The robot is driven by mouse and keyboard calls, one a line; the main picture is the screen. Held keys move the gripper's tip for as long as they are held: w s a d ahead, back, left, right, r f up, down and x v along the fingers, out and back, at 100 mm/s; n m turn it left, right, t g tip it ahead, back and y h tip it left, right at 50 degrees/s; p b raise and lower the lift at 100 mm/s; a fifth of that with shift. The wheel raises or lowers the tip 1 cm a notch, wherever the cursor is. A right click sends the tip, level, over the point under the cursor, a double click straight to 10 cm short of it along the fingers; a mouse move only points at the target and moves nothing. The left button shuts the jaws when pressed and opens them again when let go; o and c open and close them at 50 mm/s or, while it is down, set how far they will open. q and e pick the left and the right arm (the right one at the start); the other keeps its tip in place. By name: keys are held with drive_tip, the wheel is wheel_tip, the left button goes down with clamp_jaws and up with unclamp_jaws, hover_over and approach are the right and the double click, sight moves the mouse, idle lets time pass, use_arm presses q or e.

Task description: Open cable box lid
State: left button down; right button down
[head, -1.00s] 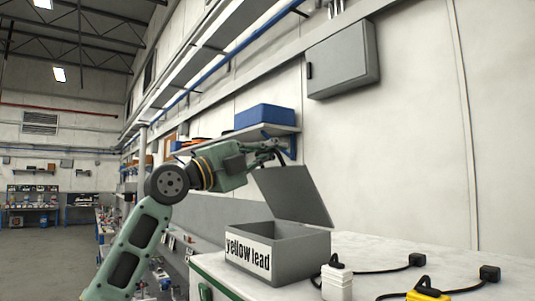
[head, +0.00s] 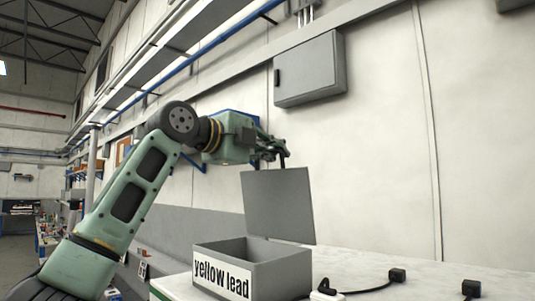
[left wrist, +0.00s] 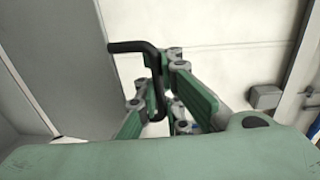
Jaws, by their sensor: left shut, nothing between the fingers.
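The grey cable box (head: 281,274), with a white "yellow lead" label, stands on the white tabletop. Its lid (head: 278,205) is raised and stands nearly upright above the open box. My left gripper (head: 284,158) is shut and empty, just above the lid's top edge; I cannot tell whether it touches the lid. My right gripper is out of view.
Right of the box, a white plug (head: 325,293) with a black cable and black connectors (head: 397,275) lie on the tabletop (head: 440,278). A grey wall cabinet (head: 312,70) hangs above.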

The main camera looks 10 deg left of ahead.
use_arm(q)
drive_tip(key=c, duration=2.5)
unclamp_jaws()
drive_tip(key=shift+r, duration=0.15)
drive_tip(key=o, duration=0.3)
drive_tip(key=shift+s+a, duration=0.1)
drive_tip(key=v, duration=1.2)
drive_tip(key=shift+s, duration=0.1)
